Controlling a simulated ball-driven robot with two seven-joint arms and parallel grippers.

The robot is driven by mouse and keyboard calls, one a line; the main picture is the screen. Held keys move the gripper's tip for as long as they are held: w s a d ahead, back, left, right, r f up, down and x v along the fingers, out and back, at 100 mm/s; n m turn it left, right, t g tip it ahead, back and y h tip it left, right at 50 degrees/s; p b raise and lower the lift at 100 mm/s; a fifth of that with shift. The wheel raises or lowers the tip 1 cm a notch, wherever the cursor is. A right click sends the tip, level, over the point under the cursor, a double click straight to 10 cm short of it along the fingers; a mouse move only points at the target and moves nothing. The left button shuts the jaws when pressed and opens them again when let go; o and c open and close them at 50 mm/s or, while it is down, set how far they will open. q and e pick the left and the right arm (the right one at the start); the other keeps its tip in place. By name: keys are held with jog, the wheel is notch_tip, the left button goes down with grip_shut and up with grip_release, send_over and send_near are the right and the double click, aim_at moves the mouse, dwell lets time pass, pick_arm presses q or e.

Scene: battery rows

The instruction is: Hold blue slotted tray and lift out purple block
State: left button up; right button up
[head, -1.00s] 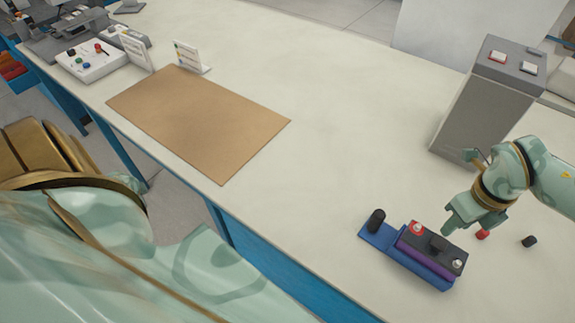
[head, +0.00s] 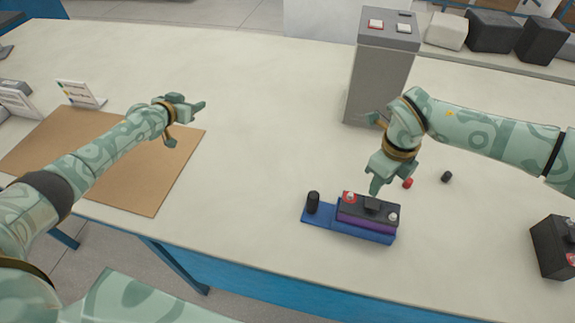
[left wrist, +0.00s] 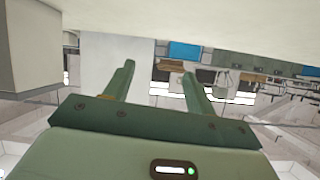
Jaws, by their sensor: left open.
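The blue slotted tray (head: 319,217) lies on the table at lower centre right in the head view, with a black peg (head: 313,202) standing at its left end. The purple block (head: 352,222), with a black top, red and white caps and a black handle, sits on the tray. My right gripper (head: 376,187) points down just behind and above the block's top; its jaw gap is hard to make out. My left gripper (head: 188,108) is open and empty above the table, well left of the tray. Its open fingers show in the left wrist view (left wrist: 158,88).
A grey box with buttons (head: 380,75) stands behind the right gripper. Red (head: 407,183) and black (head: 446,177) caps lie right of it. A dark battery (head: 555,248) stands at the right edge. A brown mat (head: 140,185) lies left. The table between mat and tray is clear.

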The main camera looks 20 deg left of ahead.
pick_arm(q)
jog(key=w+d+r+m+h, duration=0.1)
jog(key=w+d+r, duration=0.1)
jog(key=d, duration=0.4)
jog(key=w+d+r+h, duration=0.1)
jog(key=w+d+r, duration=0.1)
jog(key=d, duration=0.4)
jog(key=m+g+y, duration=0.2)
jog(key=m+g, duration=1.1)
jog(key=m, duration=0.1)
send_near(312, 205)
jog(key=f, duration=0.4)
jog(key=w+f, duration=0.1)
jog(key=f, duration=0.7)
jog(key=shift+w+a+f, duration=0.2)
jog(key=shift+w+f, duration=0.15)
jog(key=shift+f, duration=0.05)
jog(key=c, duration=1.2)
